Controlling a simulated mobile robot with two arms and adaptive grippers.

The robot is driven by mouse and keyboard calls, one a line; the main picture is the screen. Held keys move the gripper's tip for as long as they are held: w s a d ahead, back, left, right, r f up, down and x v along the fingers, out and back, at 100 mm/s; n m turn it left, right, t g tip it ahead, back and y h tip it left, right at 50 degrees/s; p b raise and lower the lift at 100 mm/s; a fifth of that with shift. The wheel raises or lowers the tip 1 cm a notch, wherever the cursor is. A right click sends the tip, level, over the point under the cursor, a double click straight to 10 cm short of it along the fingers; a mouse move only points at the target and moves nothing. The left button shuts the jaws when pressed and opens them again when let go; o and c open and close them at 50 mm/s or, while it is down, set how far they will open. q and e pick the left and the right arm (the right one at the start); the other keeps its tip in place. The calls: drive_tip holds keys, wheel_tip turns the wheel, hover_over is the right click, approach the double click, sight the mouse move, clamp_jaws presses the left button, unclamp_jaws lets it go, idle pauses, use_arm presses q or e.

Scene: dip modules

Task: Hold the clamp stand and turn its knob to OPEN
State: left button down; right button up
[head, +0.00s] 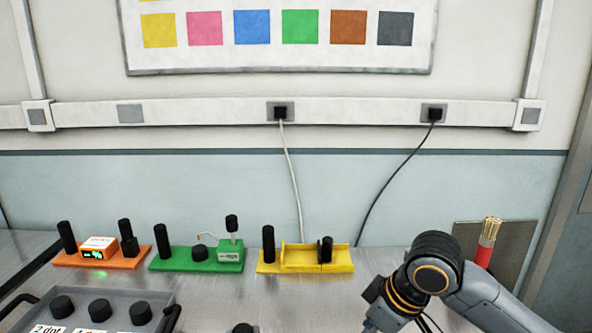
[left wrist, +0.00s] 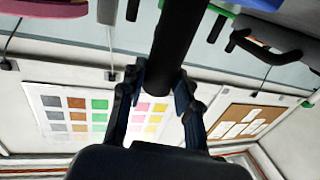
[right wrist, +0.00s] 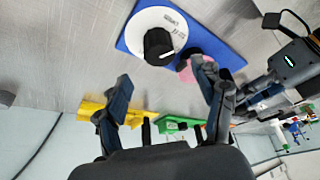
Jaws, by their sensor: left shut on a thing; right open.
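In the right wrist view a blue base (right wrist: 195,65) carries a white dial disc with a black knob (right wrist: 158,46) on it. The small print on the disc is unreadable. A short dark post (right wrist: 189,57) stands beside the disc. My right gripper (right wrist: 160,78) is open, with its fingers spread on either side below the knob, and holds nothing. In the left wrist view my left gripper (left wrist: 163,82) is shut on a black upright post (left wrist: 172,40). The base of that post is out of frame there. Neither the blue base nor my grippers' fingers show clearly in the head view.
Orange (head: 135,262), green (head: 180,265) and yellow (head: 300,267) modules with black posts stand along the bench's back. A grey tray with knobs (head: 98,309) is at front left. A red holder (head: 486,245) stands at right, behind my right arm. Cables hang on the wall.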

drive_tip(key=shift+x, duration=3.8)
clamp_jaws()
